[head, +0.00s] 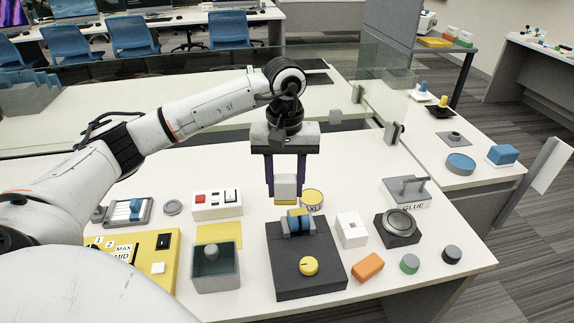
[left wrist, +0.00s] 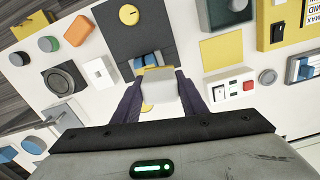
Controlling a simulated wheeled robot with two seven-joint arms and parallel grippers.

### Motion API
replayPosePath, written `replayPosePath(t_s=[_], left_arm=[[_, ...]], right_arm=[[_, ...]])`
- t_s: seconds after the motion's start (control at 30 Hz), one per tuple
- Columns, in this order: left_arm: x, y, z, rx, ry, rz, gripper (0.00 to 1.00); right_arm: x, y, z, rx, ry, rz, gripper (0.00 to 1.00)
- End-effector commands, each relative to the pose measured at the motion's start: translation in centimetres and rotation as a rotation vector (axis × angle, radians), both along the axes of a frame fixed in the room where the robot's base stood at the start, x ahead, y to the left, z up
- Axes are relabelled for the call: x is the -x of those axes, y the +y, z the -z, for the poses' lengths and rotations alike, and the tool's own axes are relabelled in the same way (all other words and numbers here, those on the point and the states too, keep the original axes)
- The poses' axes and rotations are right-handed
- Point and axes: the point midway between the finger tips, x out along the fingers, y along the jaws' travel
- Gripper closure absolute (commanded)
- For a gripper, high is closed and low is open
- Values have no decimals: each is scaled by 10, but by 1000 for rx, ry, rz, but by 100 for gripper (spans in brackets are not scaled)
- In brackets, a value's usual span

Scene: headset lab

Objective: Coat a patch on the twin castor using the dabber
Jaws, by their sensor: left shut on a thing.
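My left gripper (head: 286,190) is shut on the dabber (head: 285,187), a white block with a yellowish pad at its lower end. The dabber points down, just above or at the twin castor (head: 298,222), which has blue wheels with grey parts and sits on a dark base. I cannot tell whether the pad touches the castor. In the left wrist view the dabber (left wrist: 160,84) lies between the fingers of the left gripper (left wrist: 152,97) and partly hides the blue castor (left wrist: 146,60). My right gripper is not in view.
A dark base (head: 334,274) with a yellow knob (head: 309,266) carries the castor. Around it are a yellow tin (head: 315,196) partly hidden behind the dabber, a white switch block (head: 351,230), an open grey-green box (head: 216,277) and an orange block (head: 367,267). A glass panel stands behind.

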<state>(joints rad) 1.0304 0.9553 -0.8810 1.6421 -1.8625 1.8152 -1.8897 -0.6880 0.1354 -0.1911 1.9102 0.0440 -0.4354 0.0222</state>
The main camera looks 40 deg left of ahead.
Motion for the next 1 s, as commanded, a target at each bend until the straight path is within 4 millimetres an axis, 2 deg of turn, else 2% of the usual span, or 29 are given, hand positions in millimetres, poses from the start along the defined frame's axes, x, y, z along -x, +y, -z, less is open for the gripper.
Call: replayPosePath(t_s=[0.1, 0.37, 1.0], left_arm=[[1, 2, -15, -1, -2, -4, 79], [4, 5, -35, -1, -1, -11, 79], [4, 3, -37, 0, -1, -4, 79]], right_arm=[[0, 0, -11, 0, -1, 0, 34], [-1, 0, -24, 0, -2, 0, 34], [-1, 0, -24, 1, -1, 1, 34]])
